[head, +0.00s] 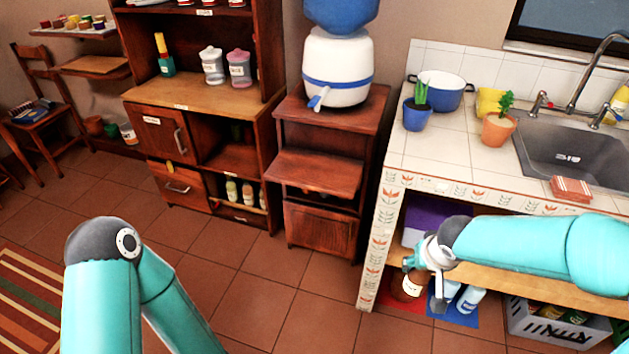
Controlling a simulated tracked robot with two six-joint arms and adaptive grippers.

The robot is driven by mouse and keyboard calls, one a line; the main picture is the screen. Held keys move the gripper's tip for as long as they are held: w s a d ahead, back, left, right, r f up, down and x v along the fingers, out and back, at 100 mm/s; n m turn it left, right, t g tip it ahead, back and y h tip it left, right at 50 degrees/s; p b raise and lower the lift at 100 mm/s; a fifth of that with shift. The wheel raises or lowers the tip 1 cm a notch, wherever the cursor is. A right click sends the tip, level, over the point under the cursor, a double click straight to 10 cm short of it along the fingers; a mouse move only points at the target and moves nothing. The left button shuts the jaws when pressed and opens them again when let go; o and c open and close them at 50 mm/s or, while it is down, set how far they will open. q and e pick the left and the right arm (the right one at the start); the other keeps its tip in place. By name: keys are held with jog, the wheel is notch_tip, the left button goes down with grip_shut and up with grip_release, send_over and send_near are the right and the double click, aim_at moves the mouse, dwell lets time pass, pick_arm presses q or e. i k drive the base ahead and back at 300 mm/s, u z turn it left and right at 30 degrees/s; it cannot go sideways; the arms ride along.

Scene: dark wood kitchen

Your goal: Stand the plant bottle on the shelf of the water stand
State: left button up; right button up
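The wooden water stand (291,108) stands at the centre back with a white and blue water dispenser (337,75) on top. Its middle shelf (318,172) is bare. A green bottle with a yellow top (165,62) stands upright on the cabinet counter to the left. White bottles (470,298) stand on a blue mat under the tiled counter. I cannot tell which bottle is the plant bottle. My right gripper (424,282) is at the front of the tiled counter's lower opening, its fingers apart and seemingly empty. My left arm shows at lower left, but its gripper is out of view.
The tiled counter (440,176) holds a blue pot (440,91), two potted plants and a sink (570,155). Beneath it are a brown jar (407,286) and a grey crate (545,325). Tiled floor (250,290) before the stand is clear.

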aim_at(337, 176)
jog(key=u, duration=0.6)
jog(key=i, duration=1.25)
jog(key=z, duration=0.55)
